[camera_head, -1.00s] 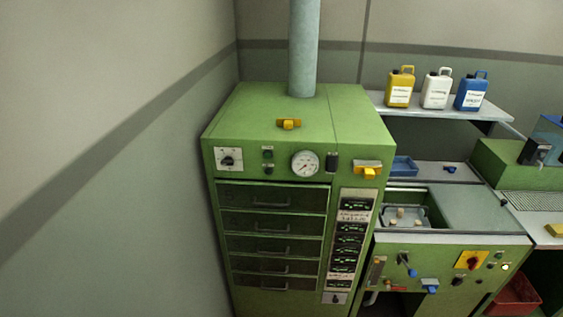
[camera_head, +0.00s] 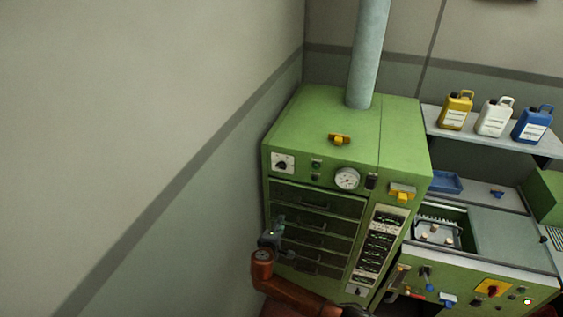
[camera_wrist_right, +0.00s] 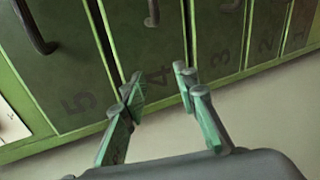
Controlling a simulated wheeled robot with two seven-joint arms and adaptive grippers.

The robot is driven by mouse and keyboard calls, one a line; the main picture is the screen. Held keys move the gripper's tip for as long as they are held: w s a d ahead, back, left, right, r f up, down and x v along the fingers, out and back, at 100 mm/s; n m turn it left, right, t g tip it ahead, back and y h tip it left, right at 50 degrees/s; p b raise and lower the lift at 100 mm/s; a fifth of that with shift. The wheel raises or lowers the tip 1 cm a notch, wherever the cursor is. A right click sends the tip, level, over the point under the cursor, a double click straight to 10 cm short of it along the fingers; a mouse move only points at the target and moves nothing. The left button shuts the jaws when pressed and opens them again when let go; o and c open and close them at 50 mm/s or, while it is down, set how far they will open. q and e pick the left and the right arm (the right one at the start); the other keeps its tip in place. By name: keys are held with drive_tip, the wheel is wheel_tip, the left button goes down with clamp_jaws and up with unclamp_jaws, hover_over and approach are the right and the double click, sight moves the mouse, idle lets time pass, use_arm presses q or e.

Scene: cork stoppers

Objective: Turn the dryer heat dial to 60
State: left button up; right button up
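The green dryer (camera_head: 400,130) stands against the wall corner. A black dial on a white plate (camera_head: 283,163) sits at the upper left of its front; the scale is too small to read. Another small black knob (camera_head: 357,291) is low on the right of the front. My right gripper (camera_head: 279,224) is in front of the left side of the drawers, below the upper dial and apart from it. My left gripper is out of view.
A round gauge (camera_head: 347,178) and a yellow handle (camera_head: 402,192) are on the dryer's front. A grey wall (camera_head: 215,190) lies close on the left. A green machine (camera_head: 490,240) and a shelf with canisters (camera_head: 497,117) stand to the right.

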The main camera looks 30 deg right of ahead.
sight(280, 168)
wheel_tip(280, 168, up, 25)
drive_tip(key=a+m+t+h+p, duration=0.2)
drive_tip(key=a+h+p, duration=0.1)
drive_tip(key=h+p, duration=0.1)
drive_tip(key=p+x, duration=0.1)
drive_tip(key=x, duration=0.6)
drive_tip(key=shift+w+r, duration=0.15)
drive_tip(key=shift+w, duration=0.15)
drive_tip(key=shift+w+d, duration=0.3)
drive_tip(key=shift+d, duration=0.05)
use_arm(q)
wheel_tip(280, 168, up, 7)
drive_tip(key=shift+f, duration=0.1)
use_arm(e)
drive_tip(key=shift+c, duration=0.2)
clamp_jaws()
